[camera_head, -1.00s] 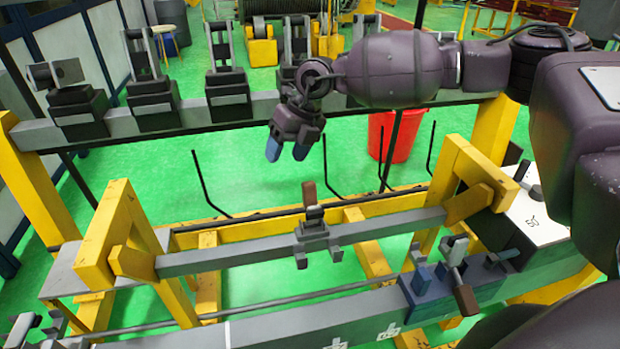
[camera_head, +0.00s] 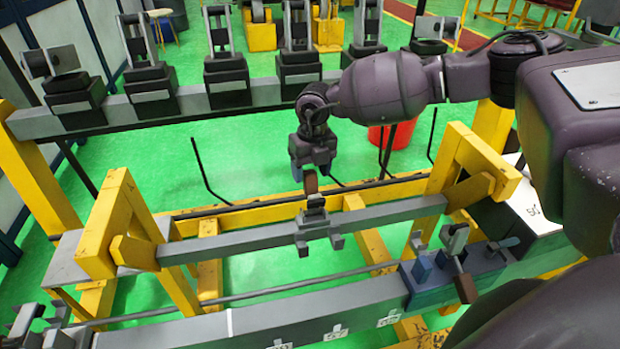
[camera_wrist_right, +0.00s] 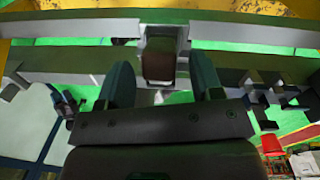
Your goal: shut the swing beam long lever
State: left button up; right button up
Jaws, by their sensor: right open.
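The swing beam (camera_head: 300,234) is a grey bar held between two yellow end frames. A clamp (camera_head: 314,222) sits at its middle, with the long lever (camera_head: 311,183) standing upright and ending in a brown grip. The brown grip also shows in the right wrist view (camera_wrist_right: 159,66), in the gap between my fingers. My right gripper (camera_head: 305,174) is open and points down at the lever's top, with one finger on each side of the grip in the right wrist view. Whether the fingers touch it I cannot tell. My left gripper is not in view.
A second clamp (camera_head: 461,270) with a brown-tipped lever sits on the lower grey beam (camera_head: 262,322) at the right. A rail with several dark clamp stands (camera_head: 228,82) runs behind. A red bin (camera_head: 398,134) stands on the green floor behind my arm.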

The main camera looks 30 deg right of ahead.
aim_at(311, 192)
jog(key=shift+f, duration=1.55)
jog(key=shift+a, duration=0.1)
grip_shut()
